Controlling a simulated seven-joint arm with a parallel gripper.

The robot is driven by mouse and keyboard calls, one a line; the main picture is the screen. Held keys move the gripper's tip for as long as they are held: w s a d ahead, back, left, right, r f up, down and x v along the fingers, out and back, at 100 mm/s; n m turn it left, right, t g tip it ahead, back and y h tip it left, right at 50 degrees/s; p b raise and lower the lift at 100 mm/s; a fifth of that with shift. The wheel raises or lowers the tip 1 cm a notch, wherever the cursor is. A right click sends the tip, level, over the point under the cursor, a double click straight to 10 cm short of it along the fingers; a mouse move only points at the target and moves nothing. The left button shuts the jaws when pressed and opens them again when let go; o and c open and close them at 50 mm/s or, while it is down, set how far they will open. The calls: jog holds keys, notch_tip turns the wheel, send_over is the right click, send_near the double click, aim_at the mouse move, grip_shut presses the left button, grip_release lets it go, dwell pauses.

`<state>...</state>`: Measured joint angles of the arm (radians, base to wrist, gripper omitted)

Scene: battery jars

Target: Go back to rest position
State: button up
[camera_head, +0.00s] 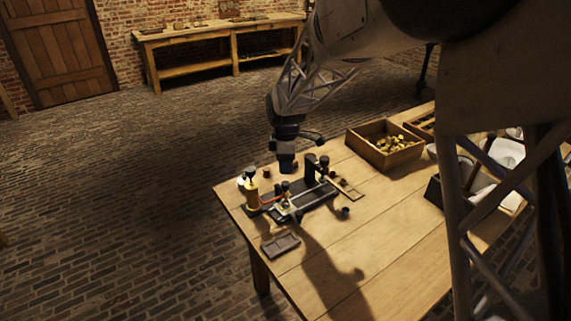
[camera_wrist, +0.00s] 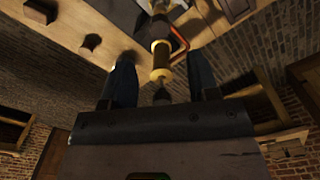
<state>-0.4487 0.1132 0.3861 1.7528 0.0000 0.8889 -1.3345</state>
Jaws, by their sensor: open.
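My gripper (camera_head: 286,162) hangs from the arm over the far left part of the wooden table, close to the dark apparatus board (camera_head: 318,197). In the wrist view my gripper (camera_wrist: 160,62) has its two dark fingers spread apart, with nothing seen held between them. A brass cylinder (camera_wrist: 161,72) with a red wire shows in the gap between the fingers, beyond them. What looks like the same brass cylinder (camera_head: 252,196) stands upright at the left end of the board, left of my gripper and apart from it.
The wooden table (camera_head: 385,235) is bare in its front middle. A wooden crate (camera_head: 357,146) with yellowish pieces stands right of my gripper. A dark flat tray (camera_head: 281,245) lies near the left edge. A workbench (camera_head: 195,36) stands along the brick wall. The brick floor (camera_head: 120,180) left is clear.

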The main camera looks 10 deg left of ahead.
jog(key=s+d+r+m+t, duration=0.1)
jog(key=s+d+r+m, duration=0.4)
jog(key=s+d+r, duration=0.45)
jog(key=s+d+r+m, duration=0.45)
jog(key=s+d, duration=0.25)
jog(key=d, duration=0.5)
jog(key=s+d+m, duration=0.5)
jog(key=s+d, duration=0.1)
jog(key=s, duration=0.5)
jog(key=s+d+m+t, duration=0.1)
jog(key=s+d+m, duration=0.4)
jog(key=s, duration=0.6)
jog(key=shift+s+d+m+t, duration=0.2)
jog(key=shift+d+m+t, duration=0.15)
jog(key=shift+m, duration=0.2)
